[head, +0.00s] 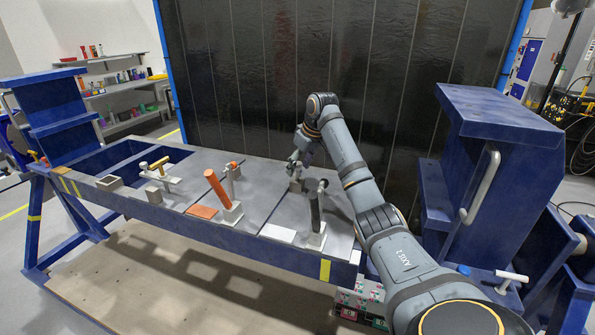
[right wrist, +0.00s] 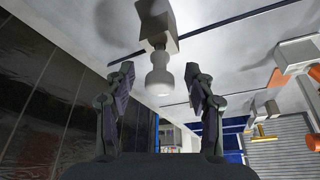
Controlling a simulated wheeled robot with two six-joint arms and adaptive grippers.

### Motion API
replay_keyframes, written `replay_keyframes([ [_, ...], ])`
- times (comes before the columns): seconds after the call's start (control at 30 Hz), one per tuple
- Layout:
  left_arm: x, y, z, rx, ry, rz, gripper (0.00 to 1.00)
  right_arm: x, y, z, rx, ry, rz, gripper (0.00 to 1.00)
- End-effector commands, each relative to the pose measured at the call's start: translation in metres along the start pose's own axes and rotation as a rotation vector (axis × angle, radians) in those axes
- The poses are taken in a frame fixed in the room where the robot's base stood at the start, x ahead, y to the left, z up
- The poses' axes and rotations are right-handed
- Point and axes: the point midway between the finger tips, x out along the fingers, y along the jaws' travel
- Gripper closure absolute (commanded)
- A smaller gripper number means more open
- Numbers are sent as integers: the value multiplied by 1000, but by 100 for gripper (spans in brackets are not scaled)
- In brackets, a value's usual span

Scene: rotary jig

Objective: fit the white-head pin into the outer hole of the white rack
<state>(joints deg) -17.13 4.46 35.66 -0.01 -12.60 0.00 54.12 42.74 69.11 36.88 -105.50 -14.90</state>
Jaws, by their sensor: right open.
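The white-head pin (right wrist: 160,78) sits in a light grey block (right wrist: 158,22) in the right wrist view. Its pale rounded head lies between the two fingers of my right gripper (right wrist: 160,95), with a gap on each side. In the head view my right gripper (head: 298,160) is over the grey block (head: 297,186) at the back of the table, and the pin there is mostly hidden. A dark tilted bar on a pale base (head: 316,240) stands beside a white patch (head: 278,233); I cannot tell for sure that it is the white rack, and its holes are not visible. My left gripper is not in view.
An orange bar (head: 217,189) stands on a pale base left of centre, beside an orange patch (head: 202,211). A yellow-and-white piece (head: 158,164) and an open box (head: 109,183) are further left. A blue frame with a handle (head: 481,186) bounds the right side.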

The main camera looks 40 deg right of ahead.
Motion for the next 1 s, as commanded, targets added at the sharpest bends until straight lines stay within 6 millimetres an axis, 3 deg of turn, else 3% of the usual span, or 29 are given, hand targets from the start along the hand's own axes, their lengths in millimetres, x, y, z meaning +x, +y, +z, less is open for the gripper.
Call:
replay_keyframes([
  [0.2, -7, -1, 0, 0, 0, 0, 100, 26, 0, 0, 1, -1, 0, 45],
  [0.4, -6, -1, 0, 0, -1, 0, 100, 28, 0, 0, 1, 0, 0, 45],
  [0.8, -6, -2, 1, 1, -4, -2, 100, 27, 0, 0, 1, 0, 0, 98],
  [1.0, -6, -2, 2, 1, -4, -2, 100, 27, 0, 0, 0, 1, 0, 100],
])
